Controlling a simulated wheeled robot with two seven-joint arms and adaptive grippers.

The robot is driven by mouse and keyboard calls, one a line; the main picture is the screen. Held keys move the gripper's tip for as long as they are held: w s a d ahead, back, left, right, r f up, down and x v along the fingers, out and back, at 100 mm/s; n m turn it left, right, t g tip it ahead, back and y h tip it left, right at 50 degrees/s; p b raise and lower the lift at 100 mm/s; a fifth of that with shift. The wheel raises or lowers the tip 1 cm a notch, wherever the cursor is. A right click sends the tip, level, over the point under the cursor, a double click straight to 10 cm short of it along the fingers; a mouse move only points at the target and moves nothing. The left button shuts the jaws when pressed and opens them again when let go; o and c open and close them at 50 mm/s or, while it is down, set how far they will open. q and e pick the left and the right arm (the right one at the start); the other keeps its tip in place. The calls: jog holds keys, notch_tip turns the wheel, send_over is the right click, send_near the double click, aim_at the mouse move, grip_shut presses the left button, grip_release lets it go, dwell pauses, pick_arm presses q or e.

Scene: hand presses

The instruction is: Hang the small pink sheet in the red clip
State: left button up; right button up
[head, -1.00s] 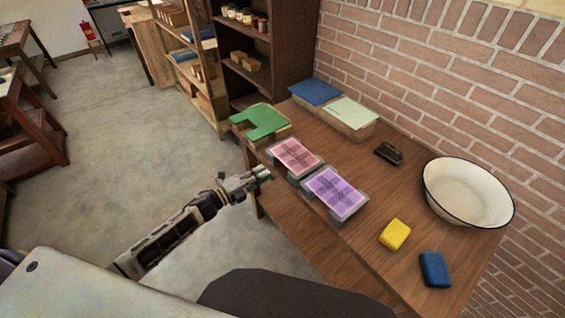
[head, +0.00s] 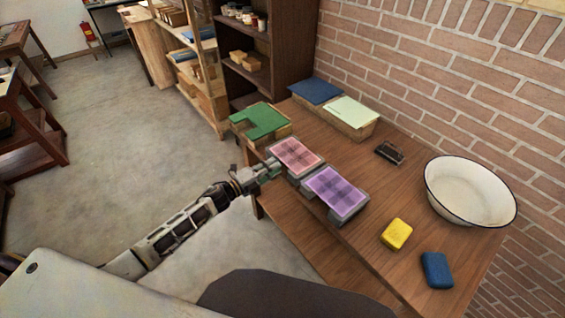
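A small pink sheet (head: 296,153) with a grid pattern lies flat on a grey block at the table's near edge. My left gripper (head: 273,166) is at the near left side of that block, its fingertips close to the sheet's near edge. I cannot tell whether it touches the sheet or whether its fingers are open or shut. No red clip is visible in this view. My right gripper is not in view.
A purple sheet (head: 336,190) lies on a like block just right of the pink one. A green piece (head: 262,120) sits on a box to the left. A yellow block (head: 396,234), a blue block (head: 436,270), a white basin (head: 468,190) and a dark object (head: 390,153) stand on the wooden table.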

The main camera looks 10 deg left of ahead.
aim_at(281, 156)
pick_arm(q)
jog(key=shift+b+x, duration=0.5)
jog(key=shift+x, duration=1.9)
grip_shut()
jog(key=shift+r, duration=0.15)
jog(key=shift+r+p, duration=1.3)
jog(key=shift+r, duration=0.1)
jog(key=shift+s, duration=0.15)
jog(key=s+a+r+p, duration=0.3)
jog(key=s+a, duration=0.1)
jog(key=s, duration=0.1)
jog(key=shift+p, duration=0.4)
